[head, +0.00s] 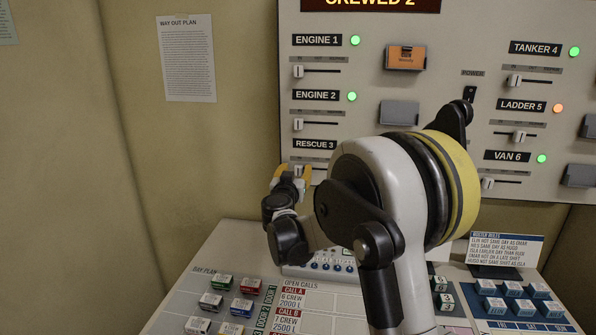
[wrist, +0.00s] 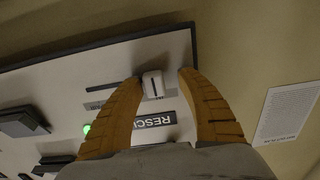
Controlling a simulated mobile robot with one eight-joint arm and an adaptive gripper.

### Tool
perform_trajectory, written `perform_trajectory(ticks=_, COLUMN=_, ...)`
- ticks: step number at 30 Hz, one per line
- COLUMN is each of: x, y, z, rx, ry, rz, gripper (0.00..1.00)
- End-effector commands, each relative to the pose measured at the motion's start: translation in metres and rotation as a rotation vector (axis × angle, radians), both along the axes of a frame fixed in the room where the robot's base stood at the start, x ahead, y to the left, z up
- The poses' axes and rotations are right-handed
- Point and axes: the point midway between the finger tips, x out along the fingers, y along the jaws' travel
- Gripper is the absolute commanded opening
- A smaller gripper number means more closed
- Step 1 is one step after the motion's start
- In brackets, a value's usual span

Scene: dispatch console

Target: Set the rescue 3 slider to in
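The rescue 3 slider is on the wall panel under the RESCUE 3 label (head: 315,144); my gripper and arm hide most of it in the head view. In the wrist view, which is upside down, its white knob (wrist: 153,85) stands at the right end of the visible dark slot (wrist: 103,87). That is the panel's left-edge side. My gripper (head: 291,174) is at the panel's lower left. Its yellow fingers (wrist: 160,82) are open, one on each side of the knob. The left finger is close to the knob; a clear gap separates the right one. Contact cannot be told.
The engine 1 slider (head: 298,71) and engine 2 slider (head: 298,124) sit above on the same panel (head: 450,90). A desk (head: 215,260) with coloured blocks lies below. A paper notice (head: 187,58) hangs on the wall to the left.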

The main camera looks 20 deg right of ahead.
Motion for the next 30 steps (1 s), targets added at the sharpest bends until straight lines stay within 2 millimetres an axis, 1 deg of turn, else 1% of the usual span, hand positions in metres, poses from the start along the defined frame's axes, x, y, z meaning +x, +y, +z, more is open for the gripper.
perform_trajectory(ticks=5, x=-0.001, y=0.000, z=0.000, rx=0.000, ry=0.000, rz=-0.002, gripper=0.45)
perform_trajectory(ticks=8, x=-0.007, y=0.004, z=0.000, rx=0.000, ry=0.000, rz=-0.001, gripper=0.45)
perform_trajectory(ticks=11, x=-0.020, y=0.013, z=0.000, rx=0.001, ry=-0.001, rz=0.000, gripper=0.45)
perform_trajectory(ticks=18, x=-0.065, y=0.044, z=0.000, rx=0.000, ry=0.000, rz=0.001, gripper=0.45)
perform_trajectory(ticks=21, x=-0.081, y=0.055, z=0.000, rx=0.000, ry=0.000, rz=0.001, gripper=0.45)
perform_trajectory(ticks=25, x=-0.094, y=0.064, z=0.000, rx=0.000, ry=0.000, rz=0.001, gripper=0.45)
perform_trajectory(ticks=30, x=-0.100, y=0.067, z=0.000, rx=0.000, ry=0.000, rz=-0.001, gripper=0.45)
